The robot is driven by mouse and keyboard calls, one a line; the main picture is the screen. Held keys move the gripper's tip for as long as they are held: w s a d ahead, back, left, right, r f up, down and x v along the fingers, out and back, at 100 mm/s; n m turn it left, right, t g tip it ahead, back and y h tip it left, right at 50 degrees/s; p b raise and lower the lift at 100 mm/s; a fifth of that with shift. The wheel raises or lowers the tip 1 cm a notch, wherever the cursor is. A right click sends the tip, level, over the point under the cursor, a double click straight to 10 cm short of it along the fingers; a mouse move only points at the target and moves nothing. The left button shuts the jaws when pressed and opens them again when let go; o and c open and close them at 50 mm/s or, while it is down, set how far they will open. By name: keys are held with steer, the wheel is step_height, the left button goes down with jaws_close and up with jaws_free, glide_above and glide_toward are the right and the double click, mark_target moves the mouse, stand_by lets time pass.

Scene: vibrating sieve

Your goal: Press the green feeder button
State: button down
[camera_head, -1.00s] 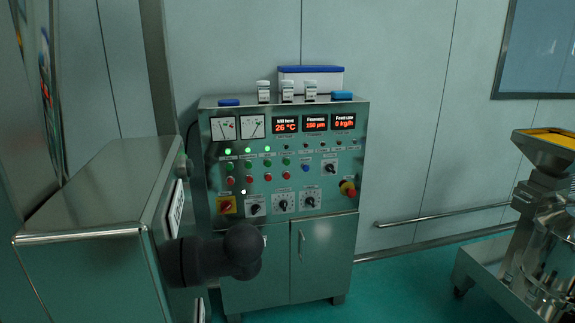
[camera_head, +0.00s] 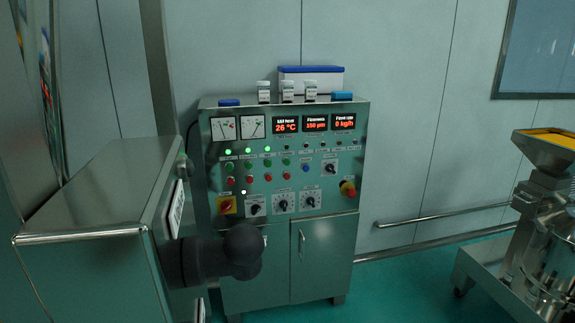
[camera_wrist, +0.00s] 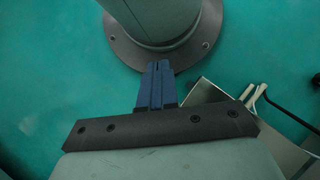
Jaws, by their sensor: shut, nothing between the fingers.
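The control cabinet (camera_head: 348,190) stands against the wall in the head view. Its panel has a row of small green buttons (camera_head: 267,162) above a row of red buttons (camera_head: 268,177). Labels are too small to read, so I cannot tell which green button is the feeder's. Three green lamps (camera_head: 248,152) are lit above the left columns. My gripper (camera_wrist: 158,66) shows in the wrist view with its blue fingers together and empty, pointing toward my round grey base flange over the green floor. It is not seen in the head view, away from the panel.
A red knob on yellow (camera_head: 348,188) and a yellow-backed switch (camera_head: 226,205) are on the panel. White jars (camera_head: 287,92) and a blue-lidded box (camera_head: 311,79) stand on top. A steel hopper machine (camera_head: 545,160) stands right. Dark cables (camera_wrist: 285,108) lie by a metal edge.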

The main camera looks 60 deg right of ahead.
steer(key=w+d+r+m+t+y, duration=0.1)
steer(key=w+d+r+m+t, duration=0.15)
steer(key=w+d, duration=0.4)
steer(key=w+d+r+m+t, duration=0.1)
steer(key=w+d+r+m, duration=0.15)
steer(key=d, duration=0.75)
steer(key=w+d+r+m+t+y, duration=0.1)
steer(key=w+d+r+m, duration=0.15)
steer(key=w+d, duration=0.45)
steer(key=d+r+m+t+h, duration=0.15)
steer(key=d+r, duration=0.35)
steer(key=d, duration=0.5)
steer(key=w+d+r+m+t, duration=0.15)
steer(key=d+r, duration=0.25)
steer(key=d, duration=0.6)
steer(key=d+r+m+t, duration=0.2)
steer(key=d+r, duration=0.3)
steer(key=d, duration=0.5)
steer(key=d+r+m+t+h, duration=0.15)
steer(key=d+r+t, duration=0.35)
steer(key=d+r, duration=1.45)
steer(key=w+d+r+n+t, duration=0.3)
steer(key=w+d+r+t, duration=0.1)
steer(key=r, duration=0.5)
steer(key=w+d+r+n+t, duration=0.4)
steer(key=w+r, duration=0.2)
steer(key=r, duration=0.3)
steer(key=shift+r+t+y, duration=0.35)
steer(key=shift+r+y, duration=0.05)
